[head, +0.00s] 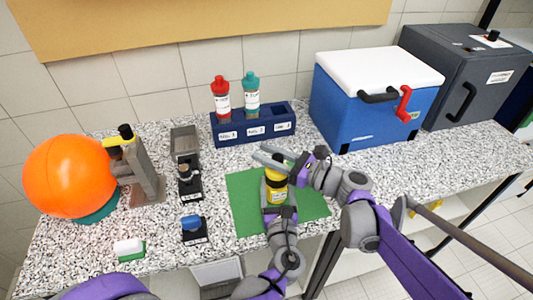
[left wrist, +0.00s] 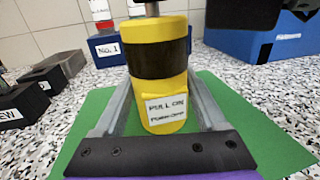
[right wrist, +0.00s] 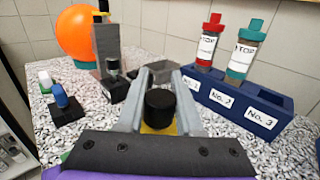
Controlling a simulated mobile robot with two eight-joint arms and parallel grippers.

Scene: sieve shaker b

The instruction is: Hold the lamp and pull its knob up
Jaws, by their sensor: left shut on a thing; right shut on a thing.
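The lamp is a yellow cylinder (head: 277,190) with a black band, upright on the green mat (head: 313,203). In the left wrist view the lamp (left wrist: 160,108) shows a "PULL ON" label, and a short metal stem (left wrist: 152,9) rises from its top. My left gripper (head: 279,207) is shut on the lamp's body from the front, a finger on each side. My right gripper (head: 275,156) is shut on the knob at the lamp's top. In the right wrist view the black knob (right wrist: 160,108) sits between its fingers, with yellow below.
Behind the mat stands a blue rack (head: 254,127) with a red-capped bottle (head: 221,98) and a teal-capped bottle (head: 251,95). A blue box with a white lid (head: 340,105) stands right. Small blocks and an orange ball (head: 70,175) are left.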

